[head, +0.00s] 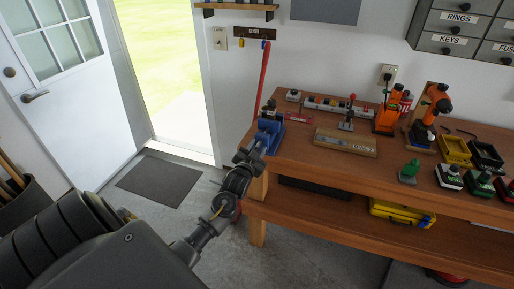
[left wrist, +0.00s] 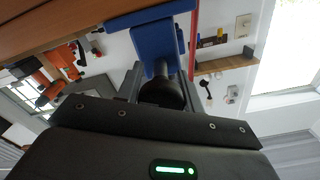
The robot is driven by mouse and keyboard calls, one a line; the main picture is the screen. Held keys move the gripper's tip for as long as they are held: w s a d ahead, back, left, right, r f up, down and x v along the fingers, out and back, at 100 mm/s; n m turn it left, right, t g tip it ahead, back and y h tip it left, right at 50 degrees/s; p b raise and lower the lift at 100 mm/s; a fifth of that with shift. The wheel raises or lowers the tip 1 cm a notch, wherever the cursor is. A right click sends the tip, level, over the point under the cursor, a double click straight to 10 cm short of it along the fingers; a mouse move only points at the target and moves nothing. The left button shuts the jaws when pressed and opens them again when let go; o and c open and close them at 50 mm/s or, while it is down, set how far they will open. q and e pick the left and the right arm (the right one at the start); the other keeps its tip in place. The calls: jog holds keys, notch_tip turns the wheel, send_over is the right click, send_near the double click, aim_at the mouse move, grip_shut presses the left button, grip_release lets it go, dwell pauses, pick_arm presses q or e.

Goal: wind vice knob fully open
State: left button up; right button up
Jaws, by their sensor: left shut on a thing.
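The blue vice (head: 269,132) is mounted at the left end of the wooden workbench. It also shows in the left wrist view (left wrist: 146,20), close ahead of my gripper. Its dark knob (left wrist: 163,93) sits at the end of the shaft, between the fingers of my left gripper (left wrist: 160,97). My left gripper is shut on the knob; in the head view the gripper (head: 251,153) reaches the front of the vice from the lower left. The knob is hard to make out in the head view. My right gripper is in neither view.
The workbench (head: 322,168) holds a power strip (head: 340,106), orange drills (head: 390,112), a wooden level (head: 345,142), and several batteries and chargers. A red pole (head: 262,78) leans behind the vice. A doormat (head: 172,180) and open doorway are at left. Floor between is clear.

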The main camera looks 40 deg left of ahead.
pick_arm(q)
jog(key=n+p, duration=0.1)
jog(key=n, duration=0.3)
jog(key=shift+n, duration=0.3)
jog(key=n, duration=0.4)
jog(key=shift+n+p, duration=0.3)
jog(key=shift+p, duration=0.1)
jog(key=n+p, duration=0.1)
jog(key=n, duration=0.4)
jog(key=shift+a, duration=0.1)
jog(key=shift+n, duration=1.1)
jog(key=o, duration=0.9)
